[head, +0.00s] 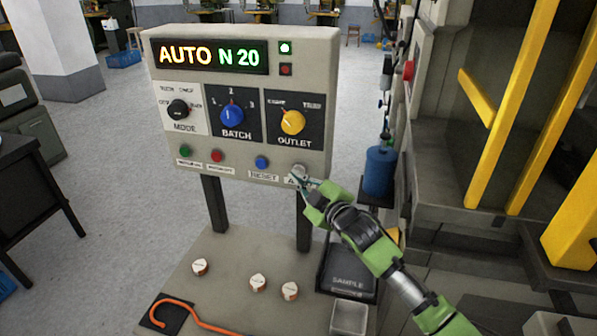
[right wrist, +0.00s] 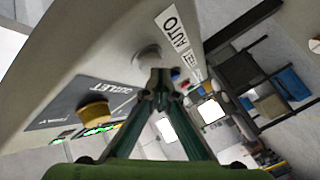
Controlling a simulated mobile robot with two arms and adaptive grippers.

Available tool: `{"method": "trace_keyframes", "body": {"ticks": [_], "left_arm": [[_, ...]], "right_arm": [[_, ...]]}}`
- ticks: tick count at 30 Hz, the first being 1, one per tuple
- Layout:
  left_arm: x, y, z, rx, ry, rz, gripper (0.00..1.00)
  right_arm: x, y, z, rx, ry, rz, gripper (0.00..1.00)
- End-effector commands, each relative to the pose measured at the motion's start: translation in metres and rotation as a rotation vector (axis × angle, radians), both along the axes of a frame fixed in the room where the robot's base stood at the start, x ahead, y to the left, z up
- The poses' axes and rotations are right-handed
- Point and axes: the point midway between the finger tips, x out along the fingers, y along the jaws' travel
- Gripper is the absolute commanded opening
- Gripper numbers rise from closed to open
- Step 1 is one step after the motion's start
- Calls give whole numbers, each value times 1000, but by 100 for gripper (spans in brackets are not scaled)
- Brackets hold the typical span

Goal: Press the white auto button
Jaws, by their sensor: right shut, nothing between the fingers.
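The white auto button (head: 298,170) sits at the lower right of the beige control panel (head: 318,110), above a label that my gripper partly covers. In the right wrist view the round button (right wrist: 147,57) stands beside the AUTO label. My right gripper (head: 302,182) is shut and empty, its fingertips at the button. In the right wrist view the closed tips (right wrist: 160,74) overlap the button's edge; I cannot tell whether they touch it. The display (head: 209,56) reads AUTO N 20. My left gripper is not in view.
A blue reset button (head: 262,162) is left of the auto button, with red and green buttons further left. The yellow outlet knob (head: 292,122) is above. A black sample tray (head: 347,272) and an orange hook (head: 190,314) lie below. A machine stands right.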

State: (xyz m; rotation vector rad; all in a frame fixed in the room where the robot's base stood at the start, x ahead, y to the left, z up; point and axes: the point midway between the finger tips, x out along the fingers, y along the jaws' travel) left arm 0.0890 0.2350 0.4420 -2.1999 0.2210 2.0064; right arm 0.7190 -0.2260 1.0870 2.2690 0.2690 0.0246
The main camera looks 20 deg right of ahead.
Motion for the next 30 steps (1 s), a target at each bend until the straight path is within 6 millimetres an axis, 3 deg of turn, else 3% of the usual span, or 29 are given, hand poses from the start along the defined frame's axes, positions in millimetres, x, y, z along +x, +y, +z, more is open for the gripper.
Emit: {"method": "trace_keyframes", "body": {"ticks": [30], "left_arm": [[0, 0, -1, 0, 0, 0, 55]], "right_arm": [[8, -6, 0, 0, -1, -1, 0]]}}
